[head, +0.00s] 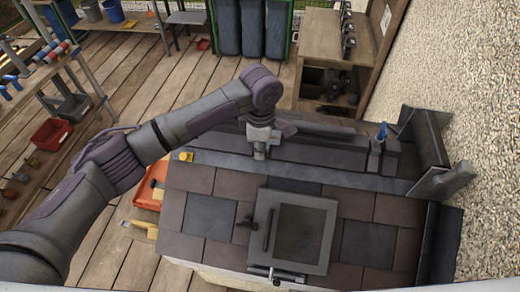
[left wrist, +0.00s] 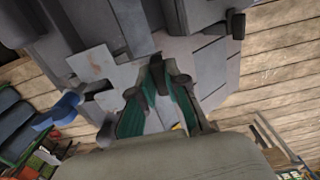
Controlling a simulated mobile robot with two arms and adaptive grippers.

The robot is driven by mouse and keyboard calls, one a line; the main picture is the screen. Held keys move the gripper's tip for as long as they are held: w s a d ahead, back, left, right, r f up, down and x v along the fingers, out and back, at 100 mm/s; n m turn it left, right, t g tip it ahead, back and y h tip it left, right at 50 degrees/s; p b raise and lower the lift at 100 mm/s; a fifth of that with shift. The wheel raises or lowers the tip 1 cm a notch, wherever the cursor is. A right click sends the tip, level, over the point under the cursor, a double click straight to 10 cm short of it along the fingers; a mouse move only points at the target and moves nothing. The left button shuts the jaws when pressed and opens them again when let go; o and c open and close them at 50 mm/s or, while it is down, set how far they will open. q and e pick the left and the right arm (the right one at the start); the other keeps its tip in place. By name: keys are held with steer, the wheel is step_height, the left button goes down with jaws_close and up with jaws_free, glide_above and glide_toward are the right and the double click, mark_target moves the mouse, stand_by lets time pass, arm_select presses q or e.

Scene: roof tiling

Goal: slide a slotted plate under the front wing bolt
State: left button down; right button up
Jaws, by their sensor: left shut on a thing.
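My left gripper (head: 259,152) is over the back left part of the tiled roof (head: 199,179), close to the long grey strip (head: 330,178). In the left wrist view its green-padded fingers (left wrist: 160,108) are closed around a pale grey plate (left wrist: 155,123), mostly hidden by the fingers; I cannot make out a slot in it. A blue-topped bolt (head: 382,132) stands upright at the back right of the roof, apart from the gripper. I cannot tell whether it is the front wing bolt. My right gripper is in neither view.
A framed skylight (head: 302,236) sits at the middle front of the roof. Grey angled boards (head: 427,140) rise at the right end. A small yellow item (head: 187,157) is at the left end of the strip. A shelf unit (head: 325,45) stands behind; plank floor is left.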

arm_select(q)
steer(key=shift+w+d, duration=0.15)
steer(key=shift+w, duration=0.5)
stand_by(0.8)
steer(key=shift+w, duration=0.3)
steer(key=shift+w+d+f, duration=0.1)
steer(key=shift+w+d, duration=0.05)
steer(key=shift+w, duration=0.25)
steer(key=shift+w, duration=0.25)
steer(key=shift+w+f, duration=0.1)
stand_by(0.7)
steer(key=shift+w+d+f, duration=0.1)
steer(key=shift+w, duration=0.15)
steer(key=shift+w, duration=0.15)
stand_by(0.6)
